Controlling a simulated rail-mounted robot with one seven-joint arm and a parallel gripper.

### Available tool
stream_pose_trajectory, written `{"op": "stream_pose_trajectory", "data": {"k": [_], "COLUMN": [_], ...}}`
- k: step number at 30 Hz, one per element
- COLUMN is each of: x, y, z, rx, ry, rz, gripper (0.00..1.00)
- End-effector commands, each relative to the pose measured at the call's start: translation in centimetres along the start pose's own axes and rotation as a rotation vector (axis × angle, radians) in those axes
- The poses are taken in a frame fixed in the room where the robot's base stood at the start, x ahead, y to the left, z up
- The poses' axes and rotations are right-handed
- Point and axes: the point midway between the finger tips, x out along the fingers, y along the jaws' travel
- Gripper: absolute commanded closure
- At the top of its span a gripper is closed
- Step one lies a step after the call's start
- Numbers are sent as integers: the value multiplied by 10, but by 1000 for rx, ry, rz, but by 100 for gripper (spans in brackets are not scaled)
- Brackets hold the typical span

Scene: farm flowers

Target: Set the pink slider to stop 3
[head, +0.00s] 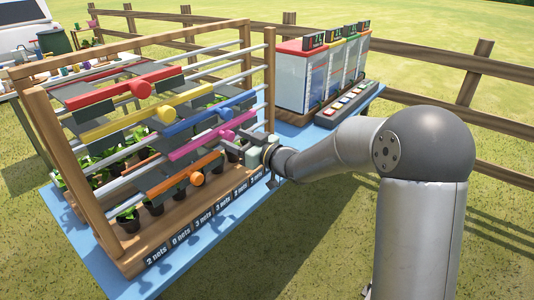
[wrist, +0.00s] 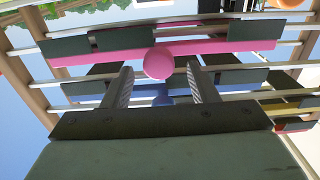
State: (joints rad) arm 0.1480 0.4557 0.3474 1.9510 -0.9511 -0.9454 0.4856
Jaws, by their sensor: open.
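The pink slider (head: 205,144) is a long bar across the wooden frame's rails, with a round knob (head: 228,134) on its front. My gripper (head: 246,142) is at the right part of the frame, close to the knob. In the wrist view the pink bar (wrist: 215,52) spans the picture, and its knob (wrist: 159,62) lies centred between the fingertips of my open gripper (wrist: 160,70). Whether the fingers touch the knob cannot be told. Dark panels hang along the bar. No stop number is readable on the pink slider.
Red (head: 103,97), yellow (head: 150,110), blue (head: 202,122) and orange (head: 187,174) sliders share the wooden frame (head: 42,130). Potted plants stand below, behind net-count labels (head: 198,226). A cabinet with coloured tops (head: 305,75) and a button panel (head: 337,110) stand at the right.

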Motion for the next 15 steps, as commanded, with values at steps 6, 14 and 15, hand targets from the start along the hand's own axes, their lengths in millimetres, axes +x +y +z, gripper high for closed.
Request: {"op": "stream_pose_trajectory", "data": {"k": [6, 14, 15], "x": [-57, -112, -119], "y": [1, 1, 1], "z": [1, 0, 0], "rx": [-1, 0, 0], "ry": [-2, 0, 0], "rz": [5, 4, 4], "gripper": [47, 47, 47]}}
